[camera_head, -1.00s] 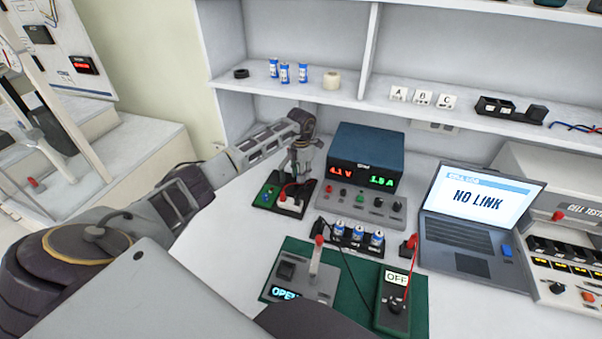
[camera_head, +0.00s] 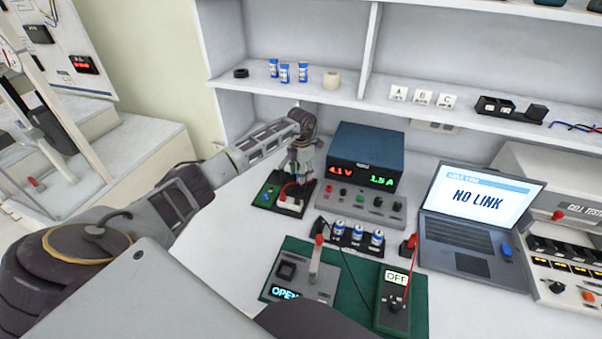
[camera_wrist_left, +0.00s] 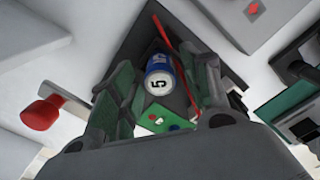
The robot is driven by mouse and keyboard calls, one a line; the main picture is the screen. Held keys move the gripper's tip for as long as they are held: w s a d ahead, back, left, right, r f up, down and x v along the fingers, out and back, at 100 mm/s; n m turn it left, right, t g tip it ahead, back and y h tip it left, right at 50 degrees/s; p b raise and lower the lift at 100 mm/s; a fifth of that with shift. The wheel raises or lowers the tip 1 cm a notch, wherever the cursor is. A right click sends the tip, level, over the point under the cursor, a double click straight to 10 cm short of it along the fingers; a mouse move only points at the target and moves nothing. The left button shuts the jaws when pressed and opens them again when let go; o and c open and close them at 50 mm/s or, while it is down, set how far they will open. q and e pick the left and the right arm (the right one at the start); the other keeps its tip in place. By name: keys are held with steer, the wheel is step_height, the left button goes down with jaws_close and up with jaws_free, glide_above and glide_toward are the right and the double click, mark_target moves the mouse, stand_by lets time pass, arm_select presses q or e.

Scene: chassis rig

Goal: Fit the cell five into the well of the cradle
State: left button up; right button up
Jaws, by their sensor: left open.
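Cell five (camera_wrist_left: 159,82), blue with a white end marked 5, is between the fingers of my left gripper (camera_wrist_left: 162,92) in the left wrist view. The fingers are open, one on each side of the cell. In the head view my left gripper (camera_head: 300,175) points down over a black board that I take for the cradle (camera_head: 264,204); it has a small green circuit board and a red wire. The cell's lower end is hidden, so I cannot tell whether it sits in the well. My right gripper is not in view.
A power supply (camera_head: 366,158) stands just right of the gripper. In front are a black rack (camera_head: 345,243) with blue cells, a lever switch box (camera_head: 290,272) and a meter (camera_head: 394,300) on a green mat. A laptop (camera_head: 480,215) stands right. White tabletop is free left of the mat.

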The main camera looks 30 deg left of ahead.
arm_select(q)
steer(key=shift+r, duration=0.75)
step_height(320, 180, up, 11)
steer(key=shift+f, duration=0.2)
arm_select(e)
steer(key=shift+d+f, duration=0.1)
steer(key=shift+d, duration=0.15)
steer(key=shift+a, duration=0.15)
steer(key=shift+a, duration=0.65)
arm_select(q)
steer(key=shift+f, duration=0.1)
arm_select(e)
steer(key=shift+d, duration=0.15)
